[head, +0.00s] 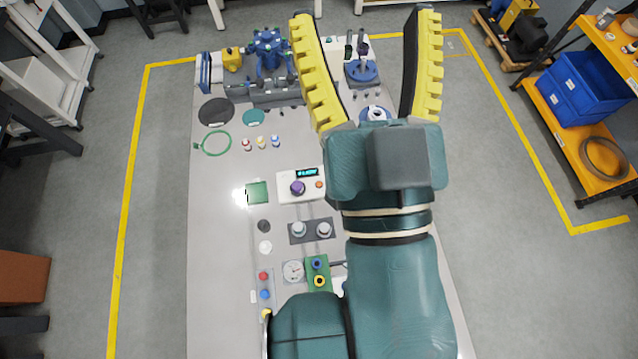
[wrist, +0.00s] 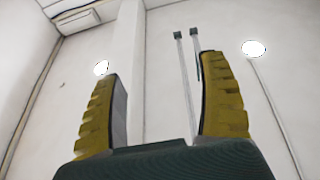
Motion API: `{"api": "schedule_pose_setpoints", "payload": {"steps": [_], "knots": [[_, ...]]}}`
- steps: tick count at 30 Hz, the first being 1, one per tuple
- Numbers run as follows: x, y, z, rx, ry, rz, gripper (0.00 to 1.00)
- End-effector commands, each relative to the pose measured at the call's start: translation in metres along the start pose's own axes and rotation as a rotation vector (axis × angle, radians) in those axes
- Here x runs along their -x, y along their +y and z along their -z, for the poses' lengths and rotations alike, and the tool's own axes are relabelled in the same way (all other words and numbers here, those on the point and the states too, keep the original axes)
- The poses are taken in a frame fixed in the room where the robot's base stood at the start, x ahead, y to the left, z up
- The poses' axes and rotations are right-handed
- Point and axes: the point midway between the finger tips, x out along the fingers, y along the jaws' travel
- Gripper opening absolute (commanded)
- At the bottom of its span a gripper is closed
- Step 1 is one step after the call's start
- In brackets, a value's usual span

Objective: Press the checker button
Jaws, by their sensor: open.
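The checker appears to be the white box (head: 288,187) with a small lit display (head: 307,173), near the middle of the table. It has a purple knob or button (head: 298,188) and a small orange-red button (head: 319,184). My gripper (head: 370,65) is raised above the table, its two yellow-padded fingers spread wide with nothing between them. My arm covers the table just right of the white box. In the wrist view my gripper (wrist: 160,110) points up at the wall and ceiling, and no table objects show there.
A yellow shelf with a blue bin (head: 583,88) stands right. The table's left side is mostly bare.

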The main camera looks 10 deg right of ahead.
Motion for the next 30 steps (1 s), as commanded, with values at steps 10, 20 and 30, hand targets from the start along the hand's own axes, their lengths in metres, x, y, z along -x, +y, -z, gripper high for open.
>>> {"api": "schedule_pose_setpoints", "payload": {"steps": [10, 20, 30], "knots": [[0.0, 0.0, 0.0, 0.0, 0.0, 0.0, 0.45], [0.0, 0.0, 0.0, 0.0, 0.0, 0.0, 0.0], [0.0, 0.0, 0.0, 0.0, 0.0, 0.0, 0.0]]}}
